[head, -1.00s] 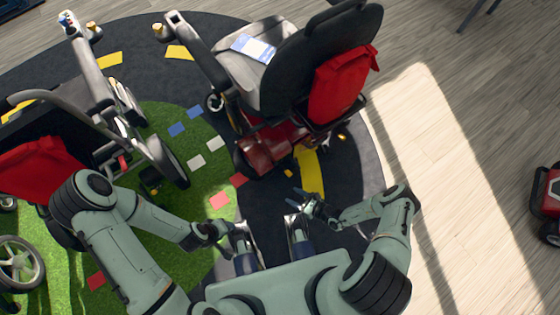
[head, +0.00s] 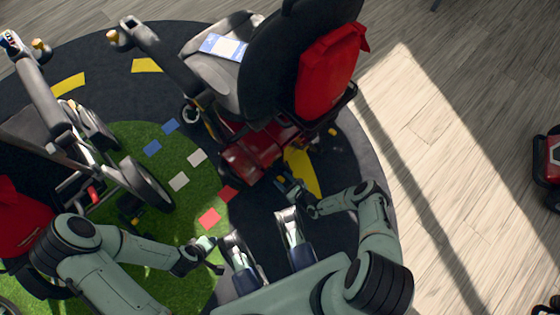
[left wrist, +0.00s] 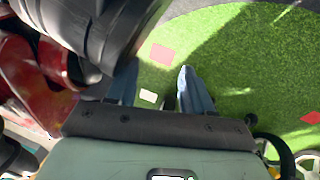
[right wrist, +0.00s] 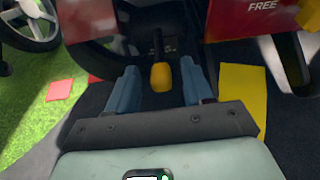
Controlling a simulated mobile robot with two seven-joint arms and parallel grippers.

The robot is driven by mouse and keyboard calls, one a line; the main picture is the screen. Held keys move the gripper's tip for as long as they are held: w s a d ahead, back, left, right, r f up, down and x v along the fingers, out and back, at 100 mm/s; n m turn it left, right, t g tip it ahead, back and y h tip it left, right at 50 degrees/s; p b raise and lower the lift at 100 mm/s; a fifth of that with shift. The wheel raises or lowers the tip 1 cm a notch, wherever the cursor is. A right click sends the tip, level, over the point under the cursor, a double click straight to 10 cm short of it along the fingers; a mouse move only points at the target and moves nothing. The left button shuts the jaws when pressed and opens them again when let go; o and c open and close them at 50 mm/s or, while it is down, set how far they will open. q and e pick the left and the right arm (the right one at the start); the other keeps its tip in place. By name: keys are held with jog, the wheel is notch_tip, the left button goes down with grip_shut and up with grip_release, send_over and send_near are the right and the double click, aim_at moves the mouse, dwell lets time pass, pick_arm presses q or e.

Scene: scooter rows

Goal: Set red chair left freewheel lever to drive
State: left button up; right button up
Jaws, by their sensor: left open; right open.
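The red chair (head: 262,150) stands ahead of me with its back to me. It has a red base, a black backrest and a red bag (head: 325,70). In the right wrist view its red body (right wrist: 232,22) carries the word FREE. A yellow-tipped lever (right wrist: 161,76) on a dark stem hangs low there, between the open fingers of my right gripper (right wrist: 156,88); I cannot tell whether they touch it. In the head view the right gripper (head: 284,184) is at the chair's lower rear. My left gripper (head: 213,256) is open and empty, left of my front.
Another chair with a grey armrest (head: 38,88) and a black wheel (head: 147,186) stands at the left, near my left arm. A red machine (head: 548,158) is at the far right.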

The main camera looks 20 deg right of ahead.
aim_at(273, 171)
pick_arm(q)
jog(key=shift+s+a+f+g+b, duration=0.15)
jog(key=shift+s+f+g+b, duration=0.15)
jog(key=shift+s+f, duration=0.6)
pick_arm(e)
jog(key=shift+x, duration=1.05)
pick_arm(q)
jog(key=shift+s+r, duration=0.1)
